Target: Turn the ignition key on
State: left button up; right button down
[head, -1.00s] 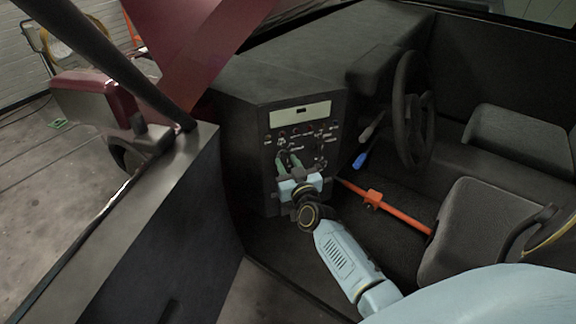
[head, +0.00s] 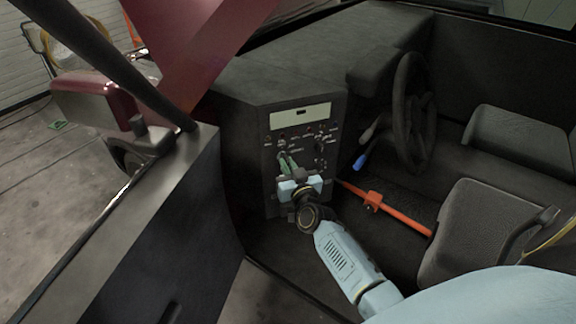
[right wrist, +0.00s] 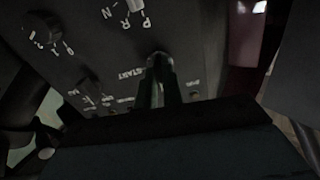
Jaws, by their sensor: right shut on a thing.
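The dark control panel (head: 334,112) stands upright at the left end of the dashboard in the head view. My right gripper (head: 283,158) reaches up to its lower left part, with its green fingers close together at the panel. In the right wrist view the fingers of my right gripper (right wrist: 159,66) meet the panel face (right wrist: 90,45) beside the lettering "START". They are shut on the ignition key, which is mostly hidden between them, so its angle cannot be told. My left gripper is not in view.
Several small knobs and labels crowd the panel around the fingers. The steering wheel (head: 408,110) and a blue-tipped lever (head: 360,161) are to the right. An orange bar (head: 403,212) lies right of my arm. The open door (head: 150,225) is at the left.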

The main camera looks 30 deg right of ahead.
jog(key=shift+m, duration=3.9)
jog(key=c, duration=1.5)
grip_release()
jog(key=p+v, duration=0.1)
jog(key=v, duration=1.2)
jog(key=shift+s+p, duration=0.2)
jog(key=shift+p, duration=0.15)
